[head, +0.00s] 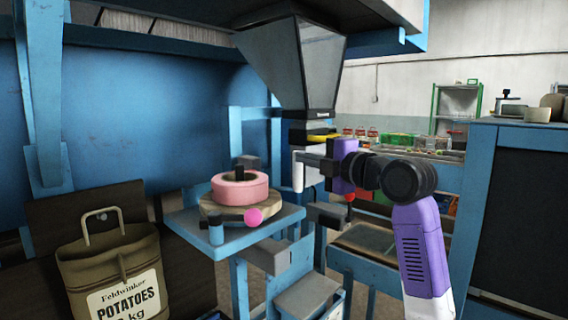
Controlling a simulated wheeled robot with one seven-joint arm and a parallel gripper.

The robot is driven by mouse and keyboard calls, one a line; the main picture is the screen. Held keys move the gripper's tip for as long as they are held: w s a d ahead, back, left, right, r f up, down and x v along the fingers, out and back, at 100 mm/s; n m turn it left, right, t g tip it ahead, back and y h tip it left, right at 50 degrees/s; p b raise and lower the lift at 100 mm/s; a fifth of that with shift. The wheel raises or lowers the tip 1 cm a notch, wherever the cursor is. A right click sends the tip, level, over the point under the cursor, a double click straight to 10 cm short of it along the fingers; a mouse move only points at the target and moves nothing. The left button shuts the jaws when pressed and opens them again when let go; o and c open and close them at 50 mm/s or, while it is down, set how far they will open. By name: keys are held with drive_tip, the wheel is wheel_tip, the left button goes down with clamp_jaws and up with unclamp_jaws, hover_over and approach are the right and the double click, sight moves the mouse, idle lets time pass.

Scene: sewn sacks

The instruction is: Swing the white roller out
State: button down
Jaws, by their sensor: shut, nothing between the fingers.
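A white upright piece (298,176), which looks like the white roller, stands below the mouth of the grey hopper. My gripper (305,158) comes in from the right at the height of its upper part. Its dark fingers are shut, with nothing seen between them, and overlap the white piece in the picture. I cannot tell whether they touch it. The fingers and the purple hand hide part of what lies behind.
The grey hopper (292,62) hangs just above my gripper. A pink roll (258,188) sits on a round wooden disc on a blue stand (185,222) at left. A potato sack (112,272) stands further left. A dark-panelled blue cabinet (525,200) is at right.

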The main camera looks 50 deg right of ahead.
drive_tip(key=shift+s+d+r, duration=0.15)
drive_tip(key=shift+d+r, duration=0.05)
drive_tip(key=shift+d, duration=0.25)
drive_tip(key=s+a+b, duration=0.1)
drive_tip(key=s, duration=0.6)
drive_tip(key=shift+s+a+f, duration=0.2)
drive_tip(key=shift+a, duration=0.2)
